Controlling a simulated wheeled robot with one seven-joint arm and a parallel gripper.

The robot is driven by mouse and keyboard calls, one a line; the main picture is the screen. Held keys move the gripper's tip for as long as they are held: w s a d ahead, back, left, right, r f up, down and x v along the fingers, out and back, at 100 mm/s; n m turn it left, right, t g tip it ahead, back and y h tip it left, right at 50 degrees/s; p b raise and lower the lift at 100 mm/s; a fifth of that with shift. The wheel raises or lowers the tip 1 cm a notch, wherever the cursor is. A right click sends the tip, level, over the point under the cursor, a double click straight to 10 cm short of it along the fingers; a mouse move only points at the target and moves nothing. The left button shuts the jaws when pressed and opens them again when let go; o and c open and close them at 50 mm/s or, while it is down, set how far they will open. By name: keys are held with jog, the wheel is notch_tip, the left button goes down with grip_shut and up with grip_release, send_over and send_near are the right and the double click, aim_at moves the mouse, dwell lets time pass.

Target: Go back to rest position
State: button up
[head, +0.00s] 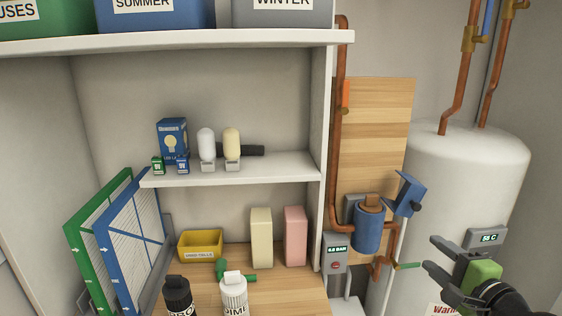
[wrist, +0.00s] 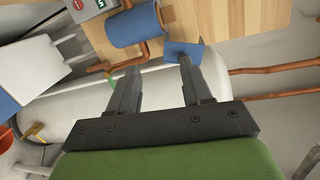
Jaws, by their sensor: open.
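My gripper (head: 431,254) is at the lower right of the head view, in front of the white tank (head: 465,170). Its two dark fingers are spread apart, with nothing between them. The fingers also show in the wrist view (wrist: 158,75), open and empty, with the white tank behind them. The blue cylinder (head: 368,232) on the copper pipe is to the left of my gripper and apart from it in the head view. In the wrist view the blue cylinder (wrist: 132,25) lies beyond the left finger.
A blue lever plate (head: 408,194) and a grey gauge box (head: 335,255) reading 0.0 BAR are near the pipes. A green-handled valve (head: 405,266) sits close to the fingertips. Shelves (head: 230,171) with bulbs and boxes, a yellow bin (head: 200,246) and bottles (head: 234,294) are left.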

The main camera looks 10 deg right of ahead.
jog(key=s+a+f+n+g+y+p, duration=0.15)
jog(key=a+n+g, duration=0.35)
jog(key=a, duration=0.5)
jog(key=s+a+f+n+g+y, duration=0.1)
jog(key=a+f+n+g, duration=0.15)
jog(key=a+n, duration=0.6)
jog(key=s+a+n+g+h, duration=0.3)
jog(key=s+n, duration=0.2)
jog(key=s, duration=1)
jog(key=shift+s+a+p, duration=0.3)
jog(key=shift+a, duration=0.1)
